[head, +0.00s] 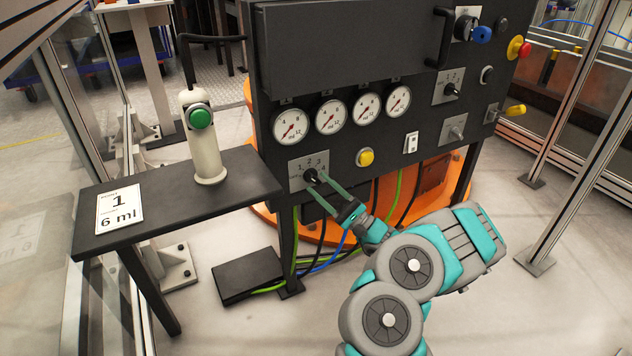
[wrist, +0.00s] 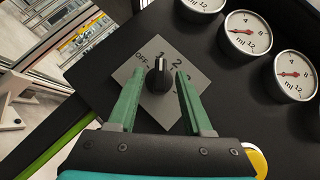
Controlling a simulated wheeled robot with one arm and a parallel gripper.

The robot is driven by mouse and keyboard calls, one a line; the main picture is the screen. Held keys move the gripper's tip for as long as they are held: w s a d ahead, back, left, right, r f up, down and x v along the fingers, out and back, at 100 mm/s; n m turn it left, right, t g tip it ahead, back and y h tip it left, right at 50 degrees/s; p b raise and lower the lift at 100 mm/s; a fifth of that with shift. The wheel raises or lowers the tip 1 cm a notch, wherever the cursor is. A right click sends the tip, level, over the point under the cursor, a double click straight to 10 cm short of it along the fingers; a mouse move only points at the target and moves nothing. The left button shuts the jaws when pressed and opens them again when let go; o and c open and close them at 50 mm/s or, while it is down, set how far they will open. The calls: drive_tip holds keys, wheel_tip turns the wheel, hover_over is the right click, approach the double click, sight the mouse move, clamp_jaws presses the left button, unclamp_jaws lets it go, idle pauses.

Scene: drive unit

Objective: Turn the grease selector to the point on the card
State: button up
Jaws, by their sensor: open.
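The grease selector is a black knob (head: 310,176) on a light plate marked OFF and numbers, low on the left of the black panel. It also shows in the wrist view (wrist: 158,79), its white mark pointing up the picture, roughly toward the 1; the exact setting is hard to read. My gripper (head: 317,181) is open, its green fingers either side of the knob. In the wrist view, gaps show between the knob and both fingers. The white card (head: 119,209) reads "POINT 1" and "6 ml" and lies on the dark side shelf.
Gauges (head: 331,115) sit in a row above the selector. A yellow button (head: 365,157), a white switch (head: 411,143) and other knobs are to the right. A pale post with a green button (head: 200,117) stands on the shelf (head: 230,188). Cables hang below the panel.

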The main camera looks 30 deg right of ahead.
drive_tip(key=v, duration=0.5)
drive_tip(key=shift+d, duration=0.1)
idle(0.4)
